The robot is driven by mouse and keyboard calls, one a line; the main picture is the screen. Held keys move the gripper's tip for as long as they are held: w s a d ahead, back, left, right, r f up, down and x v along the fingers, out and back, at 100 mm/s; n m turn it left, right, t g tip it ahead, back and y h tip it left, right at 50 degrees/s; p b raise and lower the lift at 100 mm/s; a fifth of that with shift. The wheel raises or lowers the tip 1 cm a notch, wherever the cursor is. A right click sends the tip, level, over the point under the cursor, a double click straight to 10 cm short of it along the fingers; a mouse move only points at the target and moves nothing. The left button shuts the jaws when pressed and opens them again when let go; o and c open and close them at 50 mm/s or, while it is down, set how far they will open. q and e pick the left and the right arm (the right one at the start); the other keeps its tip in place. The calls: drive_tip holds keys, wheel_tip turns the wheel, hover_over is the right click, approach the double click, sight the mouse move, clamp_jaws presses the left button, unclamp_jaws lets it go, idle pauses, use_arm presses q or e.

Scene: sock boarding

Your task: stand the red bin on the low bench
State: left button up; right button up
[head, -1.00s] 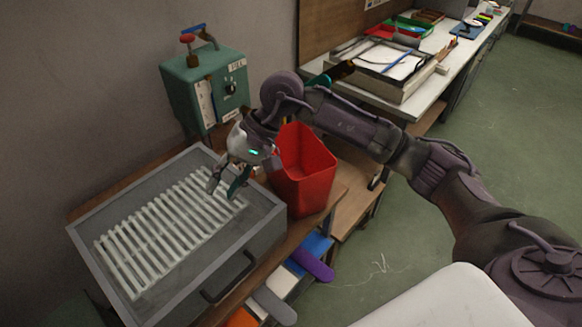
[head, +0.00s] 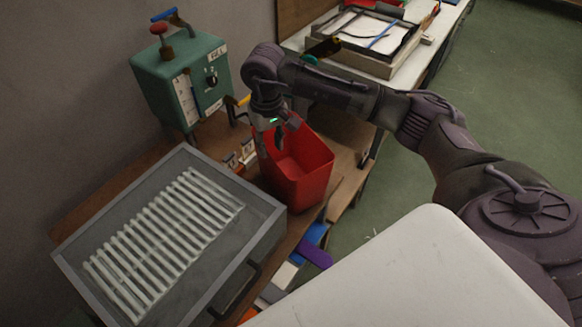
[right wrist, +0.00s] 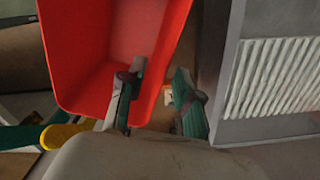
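The red bin (head: 307,180) stands upright and open-topped beside the grey tray, on or at the right end of the wooden surface. My right gripper (head: 270,143) is at the bin's left rim, pointing down. In the right wrist view its fingers (right wrist: 155,97) are spread apart, one over the bin's inside (right wrist: 120,45) and one outside its wall. I cannot tell whether either finger touches the bin. A lower wooden surface (head: 345,188), perhaps the low bench, shows to the right of the bin. My left gripper is not in view.
A grey tray (head: 262,233) with a white slatted grate lies left of the bin. A green box with a dial (head: 190,85) stands behind it. A white worktop (head: 443,30) with trays is at the back. Green floor (head: 490,110) lies open at right.

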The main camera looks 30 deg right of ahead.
sight(271, 170)
drive_tip(key=shift+s+a+f+p, duration=0.1)
drive_tip(key=shift+a+f+p, duration=0.05)
drive_tip(key=shift+f+p, duration=0.3)
drive_tip(key=shift+s+a+f+p, duration=0.1)
drive_tip(key=shift+a+f+p, duration=0.05)
drive_tip(key=shift+f+p, duration=0.25)
wheel_tip(271, 170, down, 2)
drive_tip(key=shift+w+f+p, duration=0.15)
drive_tip(key=shift+f+p, duration=0.1)
drive_tip(key=shift+p, duration=0.15)
drive_tip(key=shift+f, duration=0.4)
drive_tip(key=c, duration=0.6)
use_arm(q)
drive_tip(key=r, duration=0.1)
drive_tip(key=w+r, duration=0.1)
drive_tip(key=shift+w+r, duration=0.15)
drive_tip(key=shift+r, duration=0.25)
use_arm(e)
clamp_jaws()
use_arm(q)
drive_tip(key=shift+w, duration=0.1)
